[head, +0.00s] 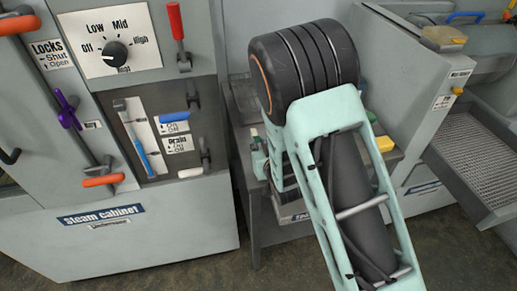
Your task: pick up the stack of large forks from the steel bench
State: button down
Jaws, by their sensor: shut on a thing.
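My arm crosses the middle of the head view, a pale green link with a large black joint at its top. It covers most of the grey steel bench (256,225) behind it. My gripper cannot be made out; the arm hides the place over the bench. No stack of large forks shows in this view. Small pale green and white parts show at the arm's left side, too covered to name.
The steam cabinet (150,235), with a dial (115,54) and several coloured levers, stands close at left. At right are a grey machine housing (420,75) and a perforated tray (480,155). A yellow block (384,144) shows just right of my arm. Floor shows in front.

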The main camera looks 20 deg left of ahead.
jog(key=s+d+r+p, duration=0.5)
jog(key=d+r, duration=0.4)
jog(key=d, duration=0.1)
jog(key=shift+d+r+p, duration=0.3)
jog(key=shift+d+r, duration=0.1)
jog(key=shift+s+d+p, duration=0.1)
jog(key=shift+p, duration=0.55)
jog(key=d+p, duration=0.1)
jog(key=p, duration=0.4)
jog(key=shift+s+d+r, duration=0.1)
jog(key=shift+s, duration=0.3)
jog(key=shift+d+p, duration=0.1)
jog(key=shift+p, duration=0.35)
